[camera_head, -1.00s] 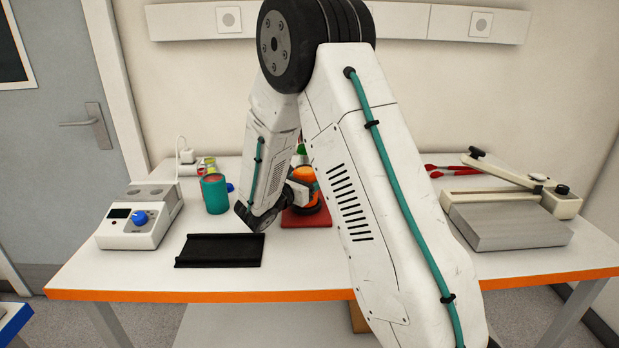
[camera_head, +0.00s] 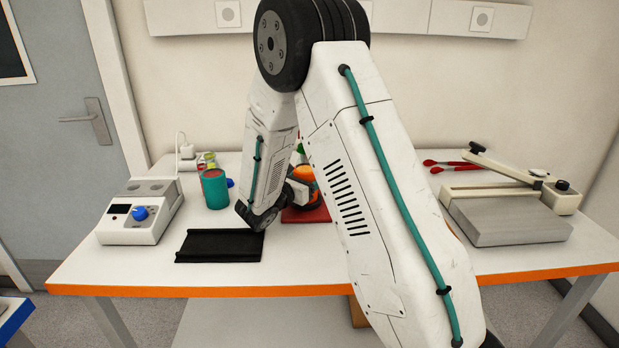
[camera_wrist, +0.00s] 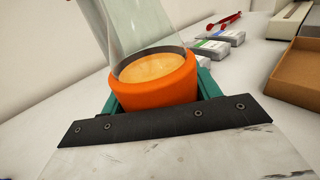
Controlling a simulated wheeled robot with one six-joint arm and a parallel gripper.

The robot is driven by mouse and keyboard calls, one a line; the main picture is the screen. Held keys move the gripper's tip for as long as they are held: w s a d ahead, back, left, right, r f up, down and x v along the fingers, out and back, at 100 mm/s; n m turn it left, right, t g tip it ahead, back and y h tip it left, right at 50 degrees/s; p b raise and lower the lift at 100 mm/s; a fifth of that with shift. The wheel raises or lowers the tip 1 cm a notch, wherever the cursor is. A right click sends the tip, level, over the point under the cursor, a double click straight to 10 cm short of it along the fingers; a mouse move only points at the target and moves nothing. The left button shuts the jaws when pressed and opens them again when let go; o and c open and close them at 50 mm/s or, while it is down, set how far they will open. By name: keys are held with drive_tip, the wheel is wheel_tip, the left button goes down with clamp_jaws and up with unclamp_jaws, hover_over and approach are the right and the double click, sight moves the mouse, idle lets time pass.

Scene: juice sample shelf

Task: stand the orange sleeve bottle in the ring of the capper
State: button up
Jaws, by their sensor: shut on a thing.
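The orange sleeve bottle (camera_wrist: 155,82) is clear glass with a thick orange sleeve and an amber surface inside. My gripper (camera_wrist: 160,92) is shut on it at the sleeve, with teal fingers on both sides. In the wrist view the glass neck leans up and left. In the head view the orange sleeve (camera_head: 304,173) shows in part behind my arm, above a red plate (camera_head: 308,215). I cannot tell whether the bottle touches anything below. I cannot make out the capper's ring; my arm hides much of the middle of the table.
A black tray (camera_head: 220,247) lies in front, left of the red plate. A teal cup (camera_head: 215,189) and a white device with a blue knob (camera_head: 138,222) stand at left. A grey board with a lever (camera_head: 510,223) is at right. An open brown box (camera_wrist: 299,78) shows in the wrist view.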

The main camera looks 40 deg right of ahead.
drive_tip(key=o, duration=1.2)
drive_tip(key=shift+f, duration=0.1)
drive_tip(key=shift+o, duration=0.2)
drive_tip(key=shift+a, duration=0.1)
